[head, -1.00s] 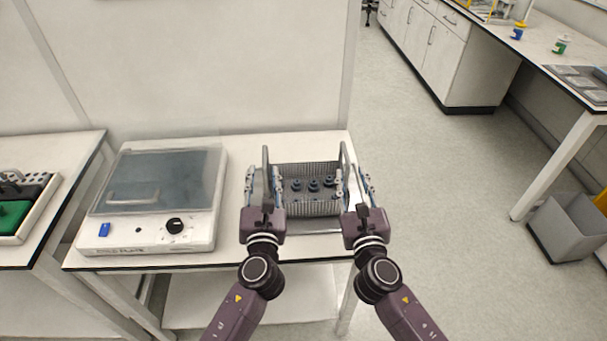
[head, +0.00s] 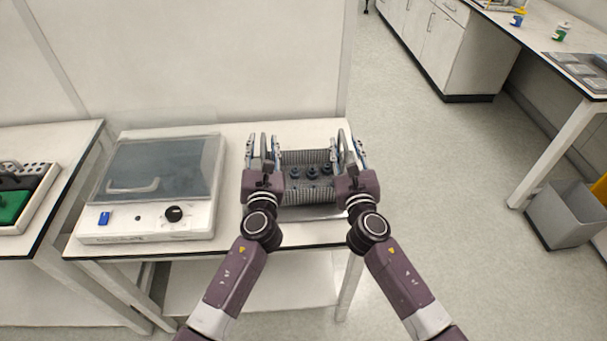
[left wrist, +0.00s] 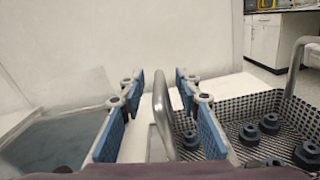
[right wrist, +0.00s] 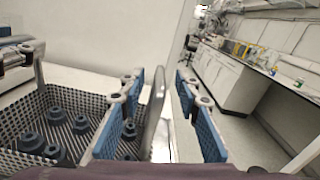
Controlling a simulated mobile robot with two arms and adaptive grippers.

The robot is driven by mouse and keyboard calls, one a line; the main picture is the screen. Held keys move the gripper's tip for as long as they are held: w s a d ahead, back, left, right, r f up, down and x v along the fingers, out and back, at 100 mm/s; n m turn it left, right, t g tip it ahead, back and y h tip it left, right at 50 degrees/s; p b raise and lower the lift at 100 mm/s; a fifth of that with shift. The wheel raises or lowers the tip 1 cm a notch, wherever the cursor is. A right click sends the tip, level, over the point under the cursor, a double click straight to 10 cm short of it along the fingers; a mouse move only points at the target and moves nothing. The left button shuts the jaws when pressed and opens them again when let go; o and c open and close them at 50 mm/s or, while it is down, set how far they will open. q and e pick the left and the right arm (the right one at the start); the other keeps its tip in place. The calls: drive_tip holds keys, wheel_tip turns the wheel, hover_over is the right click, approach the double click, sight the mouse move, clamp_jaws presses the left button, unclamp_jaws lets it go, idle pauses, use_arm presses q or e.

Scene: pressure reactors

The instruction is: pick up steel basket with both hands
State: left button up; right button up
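The steel basket (head: 308,160) is a perforated metal box on the white table, with an upright loop handle on each side and several dark blue knobbed parts inside. My left gripper (head: 262,150) is open at the left handle; in the left wrist view the left handle (left wrist: 162,110) stands between its blue-padded fingers (left wrist: 158,100). My right gripper (head: 349,150) is open at the right handle; in the right wrist view the right handle (right wrist: 155,112) stands between its fingers (right wrist: 160,100). Visible gaps remain between the pads and the handles.
A white hot-plate-like device (head: 155,188) with a grey cover and black knob stands left of the basket. A tray (head: 25,198) with a green item lies on the table further left. Open floor and a grey bin (head: 568,215) are at right.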

use_arm(q)
drive_tip(key=shift+w+a, duration=0.1)
drive_tip(key=shift+w, duration=0.55)
use_arm(e)
drive_tip(key=shift+w+a, duration=0.1)
drive_tip(key=shift+w, duration=0.55)
use_arm(q)
drive_tip(key=shift+c, duration=0.4)
use_arm(e)
drive_tip(key=shift+c, duration=0.6)
use_arm(q)
clamp_jaws()
use_arm(e)
clamp_jaws()
use_arm(q)
drive_tip(key=shift+r, duration=0.15)
use_arm(e)
drive_tip(key=shift+a+r, duration=0.1)
drive_tip(key=shift+r, duration=0.05)
